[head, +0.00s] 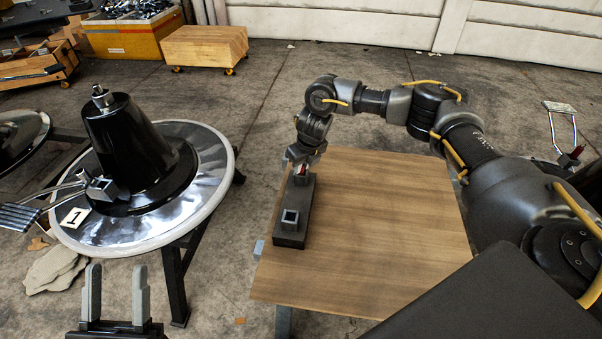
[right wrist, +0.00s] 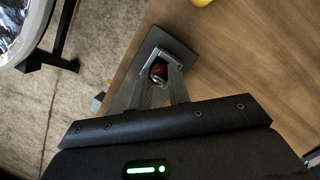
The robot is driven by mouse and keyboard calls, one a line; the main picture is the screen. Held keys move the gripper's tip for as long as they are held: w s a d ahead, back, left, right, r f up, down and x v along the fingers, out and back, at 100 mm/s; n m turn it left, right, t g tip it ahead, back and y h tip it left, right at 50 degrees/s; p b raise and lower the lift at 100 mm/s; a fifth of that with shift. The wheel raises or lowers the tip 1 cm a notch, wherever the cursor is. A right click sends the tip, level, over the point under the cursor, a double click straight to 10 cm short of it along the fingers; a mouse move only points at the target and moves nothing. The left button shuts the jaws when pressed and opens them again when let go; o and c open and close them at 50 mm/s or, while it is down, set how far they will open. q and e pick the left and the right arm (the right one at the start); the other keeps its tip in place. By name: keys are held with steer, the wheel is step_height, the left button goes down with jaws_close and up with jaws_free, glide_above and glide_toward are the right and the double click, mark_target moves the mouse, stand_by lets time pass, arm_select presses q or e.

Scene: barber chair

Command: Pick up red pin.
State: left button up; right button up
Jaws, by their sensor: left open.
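The red pin (right wrist: 158,72) shows in the right wrist view between the fingers of my right gripper (right wrist: 159,80). In the head view, a bit of red (head: 302,171) shows at the far end of a dark block (head: 291,236). My right gripper (head: 301,160) points down there, its fingers on either side of the pin. I cannot tell whether they press on it. The pin's lower part is hidden. The near end of the block has an empty square socket (head: 290,217). My left gripper (head: 117,270) is open and empty at the lower left, away from the block.
The block stands on the left side of a wooden table (head: 390,230), mostly clear otherwise. A round metal base (head: 110,235) with a black cone (head: 130,145) and a "1" label stands to the left. A wooden crate (head: 204,47) is behind on the floor.

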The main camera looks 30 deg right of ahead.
jaws_close()
steer(key=shift+r, duration=0.1)
